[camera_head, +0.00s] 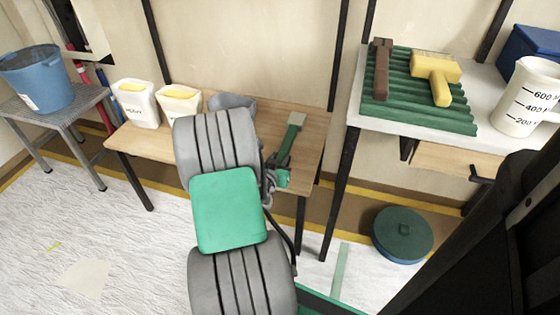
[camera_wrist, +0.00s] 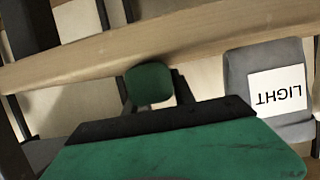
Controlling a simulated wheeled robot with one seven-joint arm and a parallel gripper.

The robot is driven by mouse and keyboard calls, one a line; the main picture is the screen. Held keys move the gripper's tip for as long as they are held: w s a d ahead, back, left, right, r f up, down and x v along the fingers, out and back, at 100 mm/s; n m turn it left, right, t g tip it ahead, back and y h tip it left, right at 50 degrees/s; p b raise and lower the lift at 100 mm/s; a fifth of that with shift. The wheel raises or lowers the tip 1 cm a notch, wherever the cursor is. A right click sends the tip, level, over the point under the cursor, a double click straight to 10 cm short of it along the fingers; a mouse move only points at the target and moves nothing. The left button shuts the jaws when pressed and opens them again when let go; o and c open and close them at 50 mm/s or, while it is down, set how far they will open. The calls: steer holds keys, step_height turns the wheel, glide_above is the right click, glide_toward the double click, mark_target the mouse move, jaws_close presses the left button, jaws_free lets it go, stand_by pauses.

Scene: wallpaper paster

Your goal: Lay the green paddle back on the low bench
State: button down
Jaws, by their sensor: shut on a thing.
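The green paddle (camera_head: 292,132) shows in the head view as a slim green strip with a pale square at its far end. It is over the right part of the low wooden bench (camera_head: 312,148). My gripper (camera_head: 281,163) is at its near end, by the bench's front edge, and is shut on it. In the wrist view a rounded green end (camera_wrist: 150,83) sits between my fingers, with the bench's wooden edge (camera_wrist: 100,52) beyond. I cannot tell whether the paddle touches the bench top. My arm hides the bench's middle.
Two white tubs (camera_head: 137,105) (camera_head: 180,103) and a grey tub (camera_head: 240,101), labelled LIGHT in the wrist view (camera_wrist: 235,75), stand on the bench. A white table (camera_head: 372,116) with a green ribbed mat (camera_head: 400,100) is at right. A round green canister (camera_head: 403,235) stands on the floor.

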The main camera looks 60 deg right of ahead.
steer(key=shift+f, duration=0.2)
steer(key=c, duration=1.1)
jaws_free()
steer(key=shift+r, duration=0.1)
steer(key=shift+o, duration=0.2)
